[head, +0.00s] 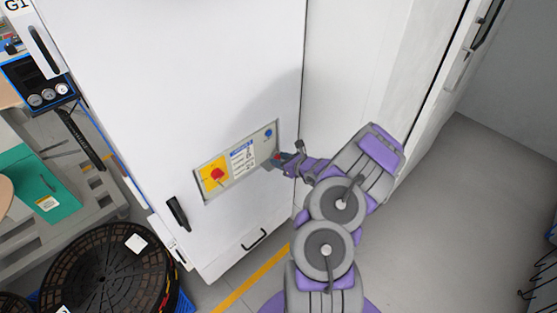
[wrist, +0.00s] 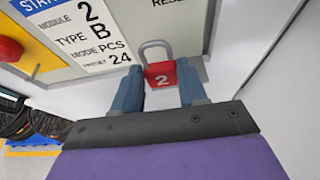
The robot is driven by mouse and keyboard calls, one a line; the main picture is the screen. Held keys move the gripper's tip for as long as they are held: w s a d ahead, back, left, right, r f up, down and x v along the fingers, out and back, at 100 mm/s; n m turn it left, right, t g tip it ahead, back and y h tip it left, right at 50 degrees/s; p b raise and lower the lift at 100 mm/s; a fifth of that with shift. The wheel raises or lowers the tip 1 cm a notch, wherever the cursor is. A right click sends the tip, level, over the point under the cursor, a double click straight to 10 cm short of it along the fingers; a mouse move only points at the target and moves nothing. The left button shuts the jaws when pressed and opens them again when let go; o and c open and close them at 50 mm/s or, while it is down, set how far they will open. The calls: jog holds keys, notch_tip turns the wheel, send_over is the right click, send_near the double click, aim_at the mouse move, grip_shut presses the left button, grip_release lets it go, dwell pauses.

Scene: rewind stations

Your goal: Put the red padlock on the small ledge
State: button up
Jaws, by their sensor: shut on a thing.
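The red padlock (wrist: 162,76) has a grey shackle pointing up and a white "2" on its face. It sits between the fingertips of my gripper (wrist: 160,88) in the wrist view, upright and in front of the white cabinet face. In the head view my gripper (head: 287,161) is at the lower right corner of the control panel (head: 258,158), with a small bit of red at its tips. I cannot tell whether the padlock touches the panel. I cannot make out the small ledge for certain in either view.
The panel carries a red knob on a yellow plate (head: 214,177), a label and a blue button (head: 268,133). The white cabinet (head: 180,80) has a black handle (head: 177,213) lower left. Round black baskets (head: 110,270) stand at the lower left. Grey floor (head: 480,190) is open at right.

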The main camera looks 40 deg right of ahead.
aim_at(278, 158)
jog(key=shift+w+d+f, duration=0.1)
jog(key=shift+w+d, duration=0.2)
jog(key=shift+w, duration=0.3)
jog(key=shift+w+d+f, duration=0.1)
jog(key=shift+w+d, duration=0.15)
jog(key=shift+w, duration=0.35)
jog(key=shift+w+d+b, duration=0.25)
jog(key=shift+w+b, duration=0.05)
jog(key=shift+w, duration=0.55)
jog(key=f, duration=0.2)
jog(key=f+b, duration=0.1)
jog(key=shift+d+f, duration=0.25)
jog(key=shift+f, duration=0.1)
jog(key=o, duration=1.2)
jog(key=shift+a+r, duration=0.1)
jog(key=shift+a, duration=0.05)
jog(key=shift+c, duration=0.2)
jog(key=shift+s, duration=0.1)
